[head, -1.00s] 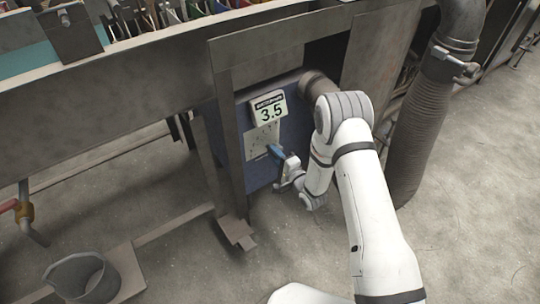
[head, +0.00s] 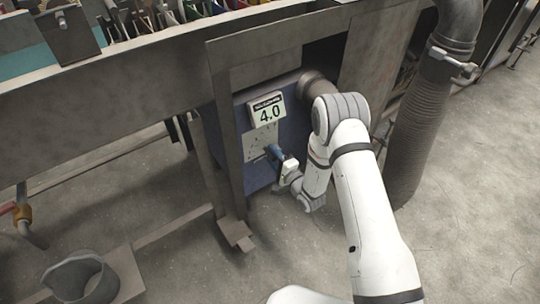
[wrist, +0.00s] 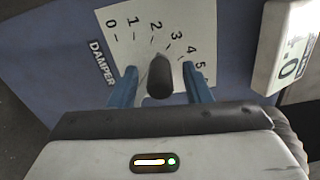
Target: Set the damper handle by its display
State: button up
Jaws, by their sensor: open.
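The display (head: 268,113) on the blue panel (head: 292,128) reads 4.0 in the head view. Its edge also shows at the right of the wrist view (wrist: 292,50). The damper handle (wrist: 160,78) is a dark rounded lever in front of a white dial (wrist: 150,22) marked from 0 upward, with the word DAMPER at its left. My gripper (wrist: 159,69) has its two blue fingers apart, one on each side of the handle. A gap shows on both sides of it. In the head view my gripper (head: 271,150) covers the handle.
A metal post (head: 228,150) stands just left of the panel, under a long metal beam (head: 120,90). A ribbed duct (head: 420,130) runs down to the right of my arm. A bucket (head: 80,280) stands at the lower left. The floor in front is open.

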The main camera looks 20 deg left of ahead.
jog(key=p+v, duration=0.1)
jog(key=v, duration=0.6)
jog(key=shift+s+d+p, duration=0.25)
jog(key=shift+d+p, duration=0.05)
jog(key=shift+p, duration=0.05)
dwell(2.9)
